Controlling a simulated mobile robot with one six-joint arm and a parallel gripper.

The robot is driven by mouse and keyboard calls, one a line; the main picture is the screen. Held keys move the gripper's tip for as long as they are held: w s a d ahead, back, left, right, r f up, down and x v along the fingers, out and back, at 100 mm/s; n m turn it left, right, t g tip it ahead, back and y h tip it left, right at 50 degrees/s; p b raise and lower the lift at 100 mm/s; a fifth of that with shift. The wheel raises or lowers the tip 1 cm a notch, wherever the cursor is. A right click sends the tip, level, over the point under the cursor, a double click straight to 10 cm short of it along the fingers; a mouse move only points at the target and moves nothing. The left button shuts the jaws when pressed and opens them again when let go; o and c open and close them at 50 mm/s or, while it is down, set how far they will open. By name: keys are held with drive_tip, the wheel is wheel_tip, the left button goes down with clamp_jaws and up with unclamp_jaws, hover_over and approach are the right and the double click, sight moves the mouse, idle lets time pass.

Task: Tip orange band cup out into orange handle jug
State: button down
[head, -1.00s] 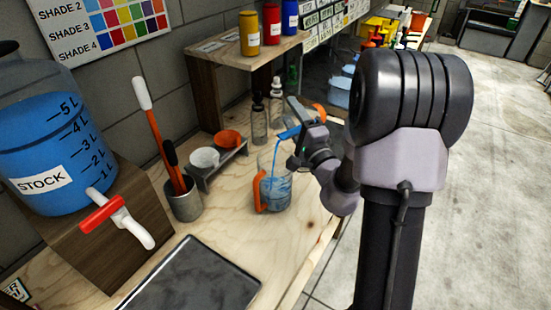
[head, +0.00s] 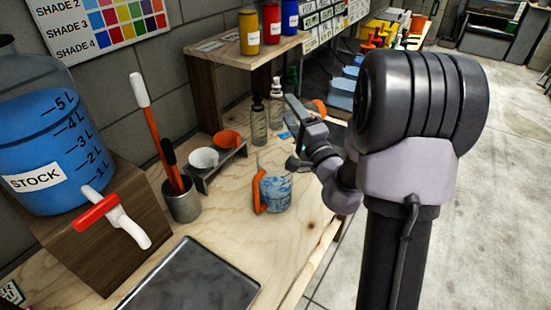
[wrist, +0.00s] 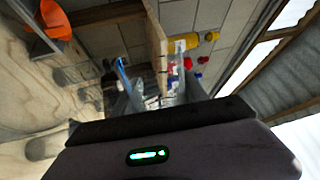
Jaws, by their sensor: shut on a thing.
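The orange handle jug (head: 277,193) stands upright on the wooden bench in the head view, its orange handle on the left side. It is clear and holds blue liquid. My gripper (head: 301,122) is above and slightly right of the jug, tilted over, and shut on the orange band cup. The cup is mostly hidden behind the gripper; an orange patch (head: 319,106), seemingly its band, shows beside it. A small blue patch (head: 284,135) shows just left of the gripper. No stream falls into the jug. In the wrist view my gripper (wrist: 142,95) shows clear material and a blue streak.
A rack with a white cup (head: 203,159) and an orange cup (head: 228,139) stands left of the jug. Clear bottles (head: 259,122) stand behind. A holder (head: 182,202) with brushes, a dark tray (head: 195,280) and the stock tank (head: 55,150) are left and in front.

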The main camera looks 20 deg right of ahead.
sight(280, 118)
drive_tip(key=shift+a+r+n+b, duration=0.15)
drive_tip(key=shift+n+b, duration=0.25)
drive_tip(key=shift+b, duration=0.05)
drive_tip(key=shift+s+a+f+n+y, duration=0.1)
drive_tip(key=shift+a+f+n+y, duration=0.1)
drive_tip(key=shift+n, duration=0.3)
drive_tip(key=shift+a+f+n+y, duration=0.1)
drive_tip(key=shift+f+n, duration=0.05)
drive_tip(key=shift+n, duration=0.35)
idle(0.4)
drive_tip(key=shift+s+a+r+n+t+y, duration=0.1)
drive_tip(key=shift+a+r+n+y, duration=0.2)
drive_tip(key=shift+n, duration=0.45)
drive_tip(key=shift+s+a+r+n+t+y, duration=0.1)
drive_tip(key=shift+a+n+y, duration=0.2)
drive_tip(key=shift+n, duration=0.5)
drive_tip(key=shift+a+r+n+t+y, duration=0.1)
drive_tip(key=shift+a+r+n+y, duration=0.25)
drive_tip(key=shift+n, duration=0.4)
idle(0.4)
drive_tip(key=shift+a+f+n+y, duration=0.35)
drive_tip(key=shift+f+n, duration=0.4)
drive_tip(key=shift+n, duration=0.35)
idle(1.1)
